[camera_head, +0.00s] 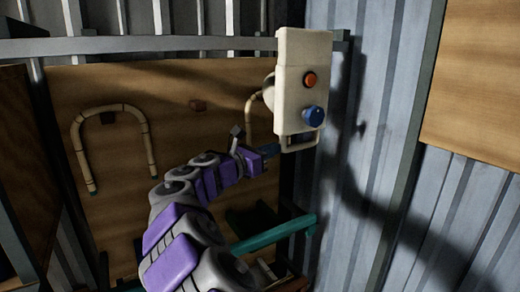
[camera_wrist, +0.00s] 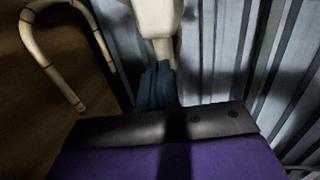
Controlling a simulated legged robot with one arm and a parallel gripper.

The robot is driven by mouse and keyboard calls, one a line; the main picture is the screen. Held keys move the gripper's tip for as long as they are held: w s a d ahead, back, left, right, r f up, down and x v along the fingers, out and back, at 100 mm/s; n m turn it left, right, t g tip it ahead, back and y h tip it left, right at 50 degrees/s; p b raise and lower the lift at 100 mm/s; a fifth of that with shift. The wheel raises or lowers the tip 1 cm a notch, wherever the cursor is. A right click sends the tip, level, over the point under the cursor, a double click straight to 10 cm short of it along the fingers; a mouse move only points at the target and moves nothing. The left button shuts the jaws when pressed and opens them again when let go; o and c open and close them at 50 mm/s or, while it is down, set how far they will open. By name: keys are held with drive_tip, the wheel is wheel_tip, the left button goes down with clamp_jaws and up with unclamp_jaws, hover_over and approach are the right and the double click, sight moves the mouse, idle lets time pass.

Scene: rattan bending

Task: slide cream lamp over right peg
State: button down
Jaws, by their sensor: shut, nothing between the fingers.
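A cream box-like body (camera_head: 292,75) with an orange button and a blue knob hangs upright at the upper middle of the head view, with a pale loop at its foot. I cannot tell for sure that it is the cream lamp. A cream part (camera_wrist: 156,18) also shows at the top of the wrist view, narrowing toward my fingers. My gripper (camera_head: 276,148) is shut and empty, close to the foot of the cream body. Its blue fingers also show in the wrist view (camera_wrist: 158,88); contact is unclear. No right peg shows clearly.
Another cane (camera_head: 249,117) is partly hidden behind the cream body. A teal bar (camera_head: 275,234) crosses below. Corrugated wall (camera_head: 385,190) lies right.

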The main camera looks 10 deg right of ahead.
sight(289, 149)
drive_tip(key=d+p, duration=0.1)
drive_tip(key=d, duration=0.1)
drive_tip(key=w+d, duration=0.1)
drive_tip(key=d, duration=0.2)
drive_tip(key=shift+d+p, duration=0.1)
drive_tip(key=shift+p, duration=0.3)
drive_tip(key=shift+s+d+r, duration=0.1)
drive_tip(key=shift+s, duration=0.05)
drive_tip(key=shift+a, duration=0.2)
